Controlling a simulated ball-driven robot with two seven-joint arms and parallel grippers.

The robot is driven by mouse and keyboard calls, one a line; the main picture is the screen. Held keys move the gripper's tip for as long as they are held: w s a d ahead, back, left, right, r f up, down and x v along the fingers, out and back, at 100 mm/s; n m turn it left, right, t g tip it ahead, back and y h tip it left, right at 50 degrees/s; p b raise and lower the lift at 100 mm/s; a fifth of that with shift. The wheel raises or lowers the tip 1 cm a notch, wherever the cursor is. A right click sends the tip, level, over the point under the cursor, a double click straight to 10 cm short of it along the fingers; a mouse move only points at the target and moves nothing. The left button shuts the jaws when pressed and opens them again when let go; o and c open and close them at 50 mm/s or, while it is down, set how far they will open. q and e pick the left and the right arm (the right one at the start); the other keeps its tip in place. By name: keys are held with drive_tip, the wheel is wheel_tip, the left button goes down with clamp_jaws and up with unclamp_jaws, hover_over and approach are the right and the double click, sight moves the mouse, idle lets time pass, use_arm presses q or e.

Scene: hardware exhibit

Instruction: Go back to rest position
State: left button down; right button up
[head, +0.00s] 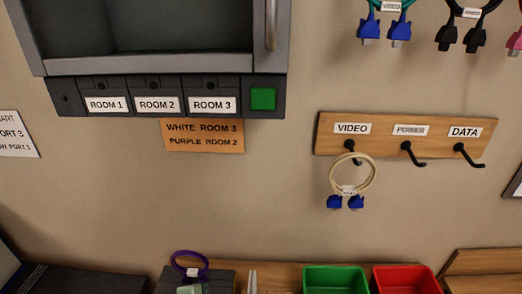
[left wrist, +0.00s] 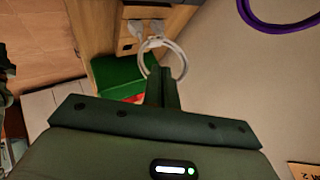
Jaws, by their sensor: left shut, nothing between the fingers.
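My left gripper (left wrist: 162,88) shows in the left wrist view with its fingers together and nothing held between them. A pale cable loop (left wrist: 180,52) shows around the fingertips in that view; I cannot tell whether it touches them. I cannot make out the left gripper for certain in the head view. My right gripper is in neither view. In the head view, a cream cable (head: 372,168) with blue connectors hangs from the VIDEO hook on the wooden hook board (head: 330,146). The POWER hook (head: 412,155) and DATA hook (head: 467,155) are empty.
A purple cable loop (head: 189,257) shows low in the head view, above a dark box. A green bin (head: 335,271) and a red bin (head: 405,272) stand right of it. A grey cabinet (head: 170,66) with room labels and a green button (head: 263,99) is at upper left.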

use_arm(q)
drive_tip(key=s+a+r+n+y, duration=0.2)
drive_tip(key=s+a+n+y, duration=0.35)
drive_tip(key=a, duration=0.45)
drive_tip(key=s+a+r+n+y, duration=0.1)
drive_tip(key=s+a+n+y, duration=0.45)
drive_tip(key=a, duration=0.55)
drive_tip(key=s+d+f+g+h+b, duration=0.1)
drive_tip(key=d+f+b, duration=0.1)
drive_tip(key=f, duration=1)
drive_tip(key=s+d+f+g+h+b, duration=0.1)
drive_tip(key=s+d+f+b, duration=0.15)
drive_tip(key=f, duration=0.85)
drive_tip(key=s+d+f+g+h+b, duration=0.1)
drive_tip(key=f+b, duration=0.2)
drive_tip(key=f, duration=0.9)
drive_tip(key=s+f+n+g+h+b, duration=0.1)
drive_tip(key=s+f+n+g+b, duration=0.2)
drive_tip(key=s+f, duration=1.6)
drive_tip(key=shift+f+h+b, duration=0.3)
drive_tip(key=shift+h+b, duration=0.1)
drive_tip(key=shift+b, duration=0.55)
drive_tip(key=shift+a, duration=0.1)
